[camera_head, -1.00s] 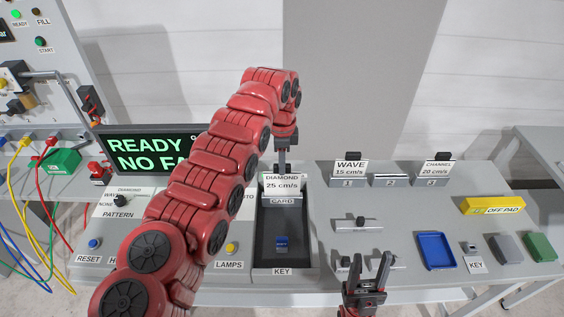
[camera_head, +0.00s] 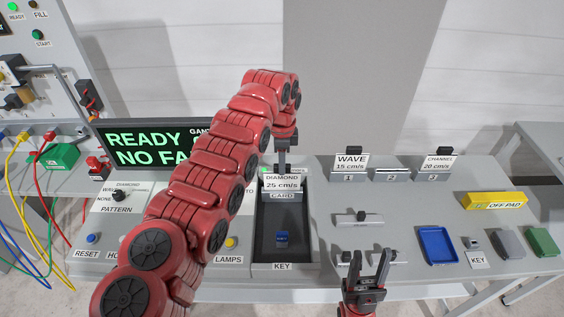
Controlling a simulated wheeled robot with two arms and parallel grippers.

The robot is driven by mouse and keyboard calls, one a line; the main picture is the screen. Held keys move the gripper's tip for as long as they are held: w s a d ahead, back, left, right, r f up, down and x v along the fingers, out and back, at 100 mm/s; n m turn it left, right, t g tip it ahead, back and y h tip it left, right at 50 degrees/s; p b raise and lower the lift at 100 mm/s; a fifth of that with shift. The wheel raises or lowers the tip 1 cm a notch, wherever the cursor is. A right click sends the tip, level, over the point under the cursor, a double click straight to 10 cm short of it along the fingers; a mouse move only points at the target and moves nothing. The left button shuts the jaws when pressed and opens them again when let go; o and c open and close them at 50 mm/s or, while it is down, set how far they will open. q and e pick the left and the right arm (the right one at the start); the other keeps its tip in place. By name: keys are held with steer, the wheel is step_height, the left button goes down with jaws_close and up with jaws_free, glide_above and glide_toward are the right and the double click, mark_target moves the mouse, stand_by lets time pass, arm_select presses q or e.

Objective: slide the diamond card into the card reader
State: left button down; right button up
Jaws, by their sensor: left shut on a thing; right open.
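The white diamond card (camera_head: 282,182), marked "DIAMOND 25 cm/s", stands upright at the back of the dark recess. It is just above or in the card reader, whose label "CARD" (camera_head: 282,196) shows right below it; I cannot tell how deep it sits. My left gripper (camera_head: 283,168) comes down from above and is shut on the card's top edge. The red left arm hides part of the panel. My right gripper (camera_head: 368,272) is open and empty, fingers pointing up the picture, at the console's front edge.
The wave card (camera_head: 350,163) and channel card (camera_head: 437,166) stand in a rack at the right. A blue key (camera_head: 282,238) sits in the recess. A blue tray (camera_head: 437,246), a yellow off pad (camera_head: 492,203) and grey and green blocks lie further right. A display (camera_head: 150,150) reads "READY".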

arm_select(q)
steer(key=c, duration=0.7)
jaws_free()
steer(key=shift+r, duration=0.5)
step_height(320, 180, up, 4)
steer(key=shift+d+r+b, duration=0.1)
steer(key=shift+r+b, duration=0.1)
steer(key=shift+b, duration=0.35)
step_height(320, 180, up, 12)
steer(key=p, duration=1.1)
